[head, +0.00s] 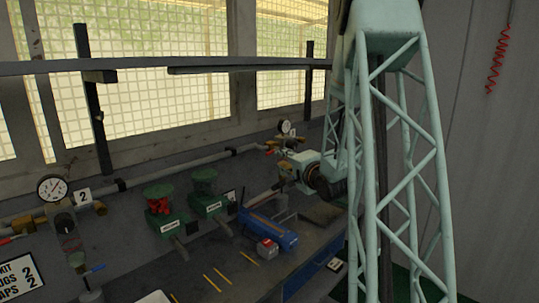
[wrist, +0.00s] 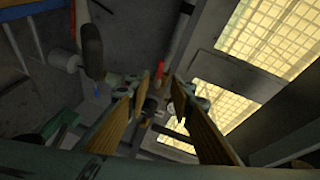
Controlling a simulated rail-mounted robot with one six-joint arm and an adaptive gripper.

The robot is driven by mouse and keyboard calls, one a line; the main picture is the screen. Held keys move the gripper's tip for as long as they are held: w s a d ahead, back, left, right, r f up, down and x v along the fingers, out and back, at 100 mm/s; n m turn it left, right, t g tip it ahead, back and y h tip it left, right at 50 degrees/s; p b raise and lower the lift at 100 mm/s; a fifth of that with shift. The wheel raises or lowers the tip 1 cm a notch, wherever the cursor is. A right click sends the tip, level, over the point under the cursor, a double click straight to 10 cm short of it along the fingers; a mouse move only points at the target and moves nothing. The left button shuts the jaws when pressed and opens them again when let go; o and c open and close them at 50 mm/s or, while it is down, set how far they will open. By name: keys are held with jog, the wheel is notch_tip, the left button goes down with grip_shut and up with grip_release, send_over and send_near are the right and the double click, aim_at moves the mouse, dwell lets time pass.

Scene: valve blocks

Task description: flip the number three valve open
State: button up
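No number three plate is readable in either view. At the far right end of the wall pipe, in the head view, a gauge (head: 284,127) stands above brass fittings (head: 287,140) with a small red piece beside them; my arm partly hides this area. My gripper (wrist: 158,92) points into this area. In the wrist view its two tan-padded fingers are apart with nothing seen held between them. A small red handle-like piece (wrist: 160,70) shows beyond the fingertips, close to a grey pipe; I cannot tell whether it is touched.
A number 2 plate (head: 83,196) and a gauge (head: 53,188) are at the left on the pipe. A dark rail (head: 140,67) crosses before the windows.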

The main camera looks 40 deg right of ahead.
aim_at(270, 153)
jog(key=shift+x, duration=6.4)
jog(key=shift+c, duration=0.7)
grip_shut()
